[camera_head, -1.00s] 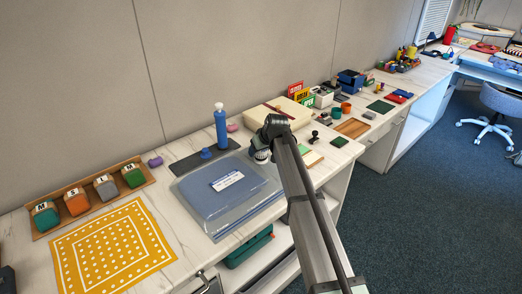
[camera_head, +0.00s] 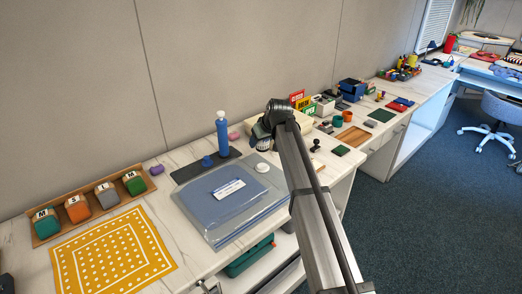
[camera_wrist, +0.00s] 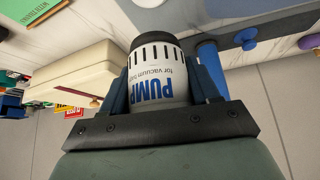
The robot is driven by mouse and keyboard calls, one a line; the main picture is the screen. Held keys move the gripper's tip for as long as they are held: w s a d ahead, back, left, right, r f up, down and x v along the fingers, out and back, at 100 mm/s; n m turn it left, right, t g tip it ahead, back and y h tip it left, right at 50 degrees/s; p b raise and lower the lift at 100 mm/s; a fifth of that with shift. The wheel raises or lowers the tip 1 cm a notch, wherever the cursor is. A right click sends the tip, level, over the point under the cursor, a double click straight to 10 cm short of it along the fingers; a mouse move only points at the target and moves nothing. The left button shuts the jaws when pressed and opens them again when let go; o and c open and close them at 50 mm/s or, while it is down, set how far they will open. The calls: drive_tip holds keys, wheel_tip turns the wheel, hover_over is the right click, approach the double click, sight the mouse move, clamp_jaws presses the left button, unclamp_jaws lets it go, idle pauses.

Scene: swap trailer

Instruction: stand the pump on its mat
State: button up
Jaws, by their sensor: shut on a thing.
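The pump (camera_wrist: 158,75) is white with a dark slotted band and blue "PUMP" lettering. My gripper (camera_wrist: 162,62) is shut on it, a finger on either side. In the head view my gripper (camera_head: 262,132) is above the back of the counter, near the cream box, and mostly hides the pump. A dark grey mat (camera_head: 187,172) lies by the wall and bears a blue bottle (camera_head: 222,135) and a small blue knob-like piece (camera_head: 207,161). I cannot tell whether this is the pump's mat. The pump appears raised, clear of the bag.
A clear bag with blue contents (camera_head: 215,200) and a white round valve (camera_head: 262,168) lies in front of the mat. A cream box (camera_head: 252,121) stands behind my gripper. A yellow cloth (camera_head: 110,250) and a wooden tray of blocks (camera_head: 50,238) are at left.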

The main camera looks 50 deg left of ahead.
sight(182, 169)
drive_tip(key=shift+a+r, duration=0.1)
drive_tip(key=shift+r, duration=0.45)
drive_tip(key=s+a+n+g, duration=0.1)
drive_tip(key=s+a, duration=0.4)
drive_tip(key=s, duration=0.4)
drive_tip(key=s+a+n, duration=0.1)
drive_tip(key=s+a, duration=0.4)
drive_tip(key=s, duration=0.5)
drive_tip(key=s+a+n+g, duration=0.1)
drive_tip(key=s+a, duration=0.4)
drive_tip(key=s, duration=0.4)
drive_tip(key=shift+w+a+f+m+t, duration=0.3)
drive_tip(key=shift+w+f+m+t, duration=0.15)
drive_tip(key=shift+f, duration=1.25)
drive_tip(key=shift+w+a+f+m+t, duration=0.25)
drive_tip(key=shift+w+f+m, duration=0.25)
drive_tip(key=shift+f, duration=1.15)
drive_tip(key=shift+w+a+f+m+t, duration=0.3)
drive_tip(key=shift+f+m, duration=0.25)
drive_tip(key=shift+f, duration=1.15)
drive_tip(key=shift+f, duration=0.15)
drive_tip(key=o, duration=1.3)
drive_tip(key=shift+o, duration=0.2)
drive_tip(key=v, duration=1.2)
